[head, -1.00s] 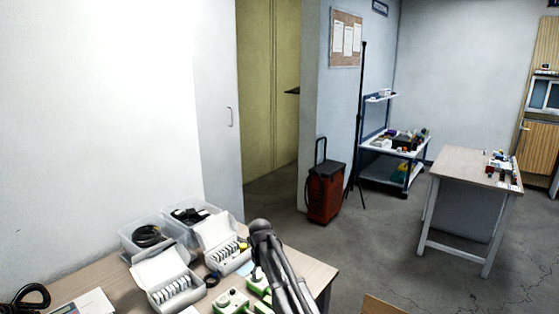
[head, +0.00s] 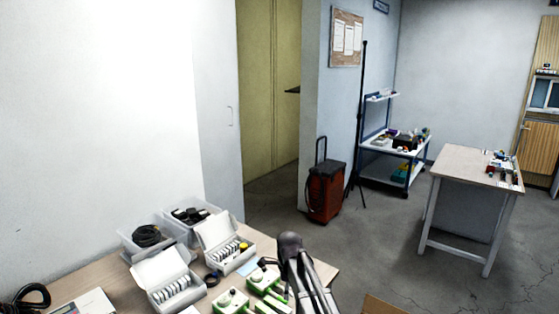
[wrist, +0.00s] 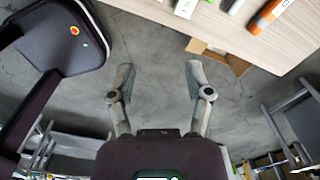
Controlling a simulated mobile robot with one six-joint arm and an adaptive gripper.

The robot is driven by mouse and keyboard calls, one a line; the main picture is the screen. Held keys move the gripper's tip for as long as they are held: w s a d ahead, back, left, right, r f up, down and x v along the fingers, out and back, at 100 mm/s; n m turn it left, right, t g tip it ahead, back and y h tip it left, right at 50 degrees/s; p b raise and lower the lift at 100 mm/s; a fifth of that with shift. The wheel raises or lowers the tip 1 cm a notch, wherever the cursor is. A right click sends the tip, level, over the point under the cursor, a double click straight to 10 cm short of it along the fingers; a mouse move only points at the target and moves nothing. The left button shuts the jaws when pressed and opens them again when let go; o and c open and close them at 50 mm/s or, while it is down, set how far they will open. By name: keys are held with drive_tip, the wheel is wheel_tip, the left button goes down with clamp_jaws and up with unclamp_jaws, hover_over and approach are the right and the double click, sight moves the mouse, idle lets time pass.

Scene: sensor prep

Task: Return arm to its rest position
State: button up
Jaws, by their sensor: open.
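My gripper (wrist: 158,80) shows in the wrist view with its two fingers spread wide apart. It is open and nothing is between the fingers. Below it in that view is bare grey floor. In the head view my arm rises from the bottom edge over the near table's right end. The gripper itself cannot be made out there.
The near table (head: 104,271) holds open white boxes (head: 170,283), clear bins (head: 150,240) and green-and-white devices (head: 232,300). A cardboard box (wrist: 222,58) stands on the floor by the table edge. A red case (head: 325,193) and another table (head: 462,163) stand farther off.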

drive_tip(key=s+d+n, duration=1.4)
drive_tip(key=s+n, duration=0.4)
drive_tip(key=n, duration=0.2)
drive_tip(key=shift+s+r+n, duration=0.15)
drive_tip(key=shift+s+n, duration=0.15)
